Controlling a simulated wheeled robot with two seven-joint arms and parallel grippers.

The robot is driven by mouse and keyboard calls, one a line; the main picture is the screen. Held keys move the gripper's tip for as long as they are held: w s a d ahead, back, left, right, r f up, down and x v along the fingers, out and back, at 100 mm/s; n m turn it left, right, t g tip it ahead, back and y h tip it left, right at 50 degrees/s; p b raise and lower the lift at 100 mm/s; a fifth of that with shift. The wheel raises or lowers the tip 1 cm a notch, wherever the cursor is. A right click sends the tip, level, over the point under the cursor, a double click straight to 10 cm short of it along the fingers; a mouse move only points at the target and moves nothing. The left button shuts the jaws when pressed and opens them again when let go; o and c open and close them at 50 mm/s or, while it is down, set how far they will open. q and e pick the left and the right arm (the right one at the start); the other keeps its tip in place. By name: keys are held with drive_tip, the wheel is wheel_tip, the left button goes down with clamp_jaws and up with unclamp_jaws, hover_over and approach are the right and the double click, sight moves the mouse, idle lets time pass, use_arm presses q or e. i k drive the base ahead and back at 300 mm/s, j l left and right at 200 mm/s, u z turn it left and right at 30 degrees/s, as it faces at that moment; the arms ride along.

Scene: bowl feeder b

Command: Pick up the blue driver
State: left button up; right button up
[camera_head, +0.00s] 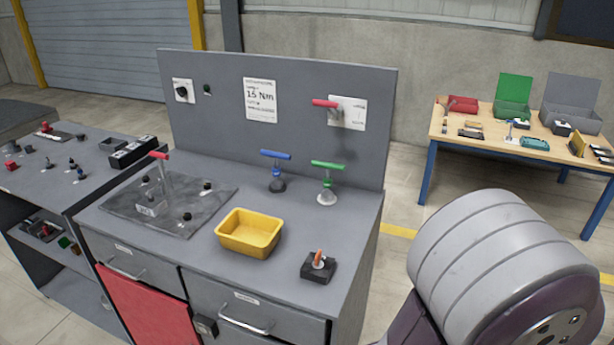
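The blue driver (276,170) stands upright on the grey bench top (210,252), close to the back panel. It has a blue T-handle and a dark round foot. A green T-handled driver (327,182) stands just to its right on a pale round foot. A driver with a red handle (160,170) stands on the dark plate at the left of the bench. Neither of my grippers shows in the head view. A grey, ribbed part of my own arm fills the lower right, apart from the bench.
A yellow bin (249,232) and a black block with an orange-topped part (318,266) stand in front of the drivers. Another red handle (326,104) shows at the back panel (220,75). A cluttered grey table (85,185) adjoins at left; a wooden table (470,142) stands at right.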

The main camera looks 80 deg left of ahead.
sight(278, 183)
drive_tip(key=i+u, duration=0.95)
drive_tip(key=i+l+u, duration=0.45)
drive_tip(key=i+u, duration=0.2)
drive_tip(key=u, duration=0.25)
drive_tip(key=i+u, duration=0.2)
drive_tip(key=u, duration=0.25)
drive_tip(key=i+u, duration=0.2)
drive_tip(key=u, duration=0.25)
drive_tip(key=i+l+u, duration=0.15)
drive_tip(key=u, duration=0.25)
drive_tip(key=i+l+u, duration=0.15)
drive_tip(key=u, duration=0.3)
drive_tip(key=i+l+u, duration=0.1)
drive_tip(key=l+u, duration=0.35)
drive_tip(key=i+l+u, duration=0.1)
drive_tip(key=u, duration=0.35)
drive_tip(key=l+u, duration=0.45)
drive_tip(key=j, duration=0.1)
